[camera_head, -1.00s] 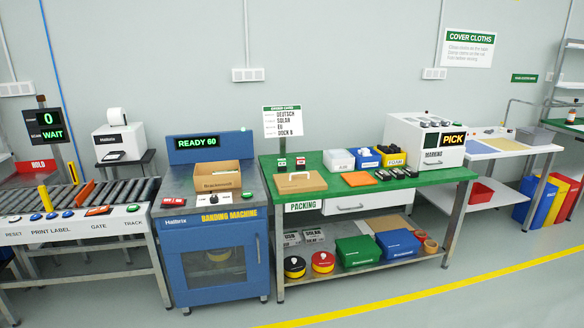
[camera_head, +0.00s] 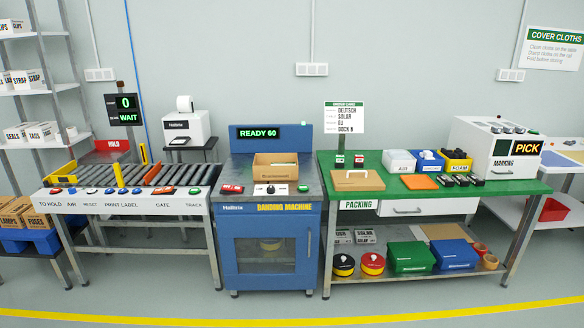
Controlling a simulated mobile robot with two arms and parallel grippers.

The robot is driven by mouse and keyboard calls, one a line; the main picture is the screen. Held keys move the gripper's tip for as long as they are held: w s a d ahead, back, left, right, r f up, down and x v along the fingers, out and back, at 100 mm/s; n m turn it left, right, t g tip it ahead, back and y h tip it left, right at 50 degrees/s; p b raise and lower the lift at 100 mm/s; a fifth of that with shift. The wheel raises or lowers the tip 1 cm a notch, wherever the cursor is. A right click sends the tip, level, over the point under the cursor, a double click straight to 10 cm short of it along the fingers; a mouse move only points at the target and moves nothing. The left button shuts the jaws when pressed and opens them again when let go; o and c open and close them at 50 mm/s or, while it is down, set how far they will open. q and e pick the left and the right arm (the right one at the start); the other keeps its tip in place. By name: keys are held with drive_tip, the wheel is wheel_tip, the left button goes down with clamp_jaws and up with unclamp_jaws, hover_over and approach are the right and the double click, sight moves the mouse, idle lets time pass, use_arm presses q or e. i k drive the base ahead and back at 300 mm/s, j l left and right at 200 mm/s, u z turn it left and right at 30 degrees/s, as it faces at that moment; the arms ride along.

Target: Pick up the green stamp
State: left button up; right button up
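Two small dark-topped items (camera_head: 349,160) stand at the back left of the green packing table (camera_head: 400,207). They have coloured parts, but they are too small for me to tell whether either is the green stamp. Several black-handled items that may be stamps (camera_head: 460,180) lie in a row at the table's right front, below the marking machine (camera_head: 500,165). Their colours are too small to tell apart. Neither of my grippers is in view.
A cardboard box (camera_head: 276,165) sits on the blue banding machine (camera_head: 268,250). A tan board (camera_head: 357,180), an orange pad (camera_head: 418,182) and white, blue and yellow bins (camera_head: 455,161) occupy the packing table. The roller conveyor (camera_head: 150,178) is at left. The floor in front is clear.

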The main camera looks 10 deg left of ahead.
sight(339, 159)
drive_tip(key=i+l+u, duration=0.15)
drive_tip(key=i, duration=0.4)
drive_tip(key=i+l+u, duration=0.15)
drive_tip(key=i, duration=0.4)
drive_tip(key=i+l+u, duration=0.15)
drive_tip(key=i, duration=0.35)
drive_tip(key=i+l+u, duration=0.15)
drive_tip(key=i+l, duration=0.2)
drive_tip(key=i, duration=0.2)
